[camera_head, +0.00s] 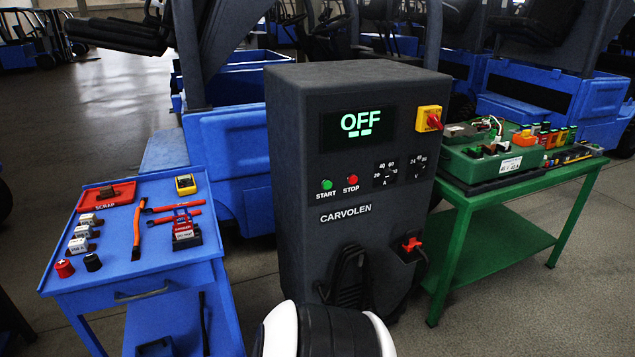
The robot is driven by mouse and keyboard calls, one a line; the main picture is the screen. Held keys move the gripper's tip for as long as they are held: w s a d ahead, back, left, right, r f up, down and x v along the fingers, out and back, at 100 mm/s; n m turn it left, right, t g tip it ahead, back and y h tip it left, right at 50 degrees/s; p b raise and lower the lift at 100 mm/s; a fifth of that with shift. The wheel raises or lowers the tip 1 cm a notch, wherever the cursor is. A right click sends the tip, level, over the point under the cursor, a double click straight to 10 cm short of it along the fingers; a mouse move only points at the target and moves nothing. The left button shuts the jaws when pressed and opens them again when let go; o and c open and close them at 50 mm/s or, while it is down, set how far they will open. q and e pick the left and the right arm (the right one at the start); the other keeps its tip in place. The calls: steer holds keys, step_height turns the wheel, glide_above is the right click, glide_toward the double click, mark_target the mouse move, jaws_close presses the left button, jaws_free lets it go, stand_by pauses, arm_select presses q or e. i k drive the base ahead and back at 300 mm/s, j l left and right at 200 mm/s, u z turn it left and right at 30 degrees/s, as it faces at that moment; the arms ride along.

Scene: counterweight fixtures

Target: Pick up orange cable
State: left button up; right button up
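A thin orange piece with dark ends, which looks like the orange cable (136,232), lies on the top of the blue cart (135,262) at the left. It runs roughly front to back, near the middle of the cart top. Red-handled tools (176,207) lie just right of it, and its far end is close to them. Neither of my grippers shows in the head view.
On the cart are a red scrap tray (95,203), small labelled blocks (82,231), red and black caps, a yellow meter (186,184) and a red lockout tag (183,226). A dark charger cabinet (300,150) reads OFF. A green table (470,205) at right bears a green battery case (480,165).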

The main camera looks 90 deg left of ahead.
mark_target(136, 255)
steer(key=u, duration=3.9)
steer(key=i+j+u, duration=0.1)
steer(key=i+j, duration=0.8)
